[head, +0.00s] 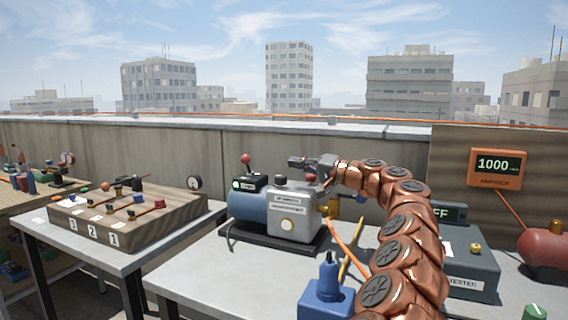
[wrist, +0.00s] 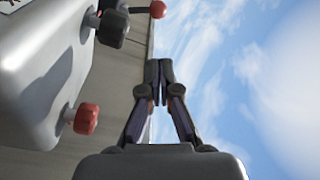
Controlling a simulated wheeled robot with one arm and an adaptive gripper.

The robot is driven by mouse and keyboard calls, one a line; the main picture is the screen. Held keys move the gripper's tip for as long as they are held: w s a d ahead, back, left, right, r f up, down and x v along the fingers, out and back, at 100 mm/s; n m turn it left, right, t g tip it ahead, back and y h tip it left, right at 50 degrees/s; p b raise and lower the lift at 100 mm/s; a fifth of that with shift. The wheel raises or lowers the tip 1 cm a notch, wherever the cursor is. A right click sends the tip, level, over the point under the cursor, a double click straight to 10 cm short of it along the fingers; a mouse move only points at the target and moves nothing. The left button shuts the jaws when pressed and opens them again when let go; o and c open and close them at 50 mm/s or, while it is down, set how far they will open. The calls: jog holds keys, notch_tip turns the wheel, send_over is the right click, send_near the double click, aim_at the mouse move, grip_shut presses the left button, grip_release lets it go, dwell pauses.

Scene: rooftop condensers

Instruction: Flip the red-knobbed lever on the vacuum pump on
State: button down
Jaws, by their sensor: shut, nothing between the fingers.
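The vacuum pump (head: 296,222) stands on a black base on the bench, with a grey labelled body and a blue cylinder (head: 250,207) at its left. A lever with a round red knob (head: 246,159) rises from the dark box on top of the cylinder, which has a green light. My gripper (head: 291,162) is above the grey body, to the right of the knob and apart from it. In the wrist view its fingers (wrist: 160,68) are shut and empty. A round red knob (wrist: 157,9) shows beyond the fingertips, probably the lever's.
A second red knob (wrist: 86,118) and a dark knob (wrist: 113,28) stick out of a grey body in the wrist view. A blue device (head: 326,298), a tester box (head: 468,265) and a red tank (head: 545,246) share the bench. A switch panel (head: 125,218) stands on the left table.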

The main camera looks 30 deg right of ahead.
jog(key=v, duration=0.4)
jog(key=shift+s, duration=0.15)
jog(key=shift+s+d, duration=0.1)
jog(key=shift+d, duration=0.1)
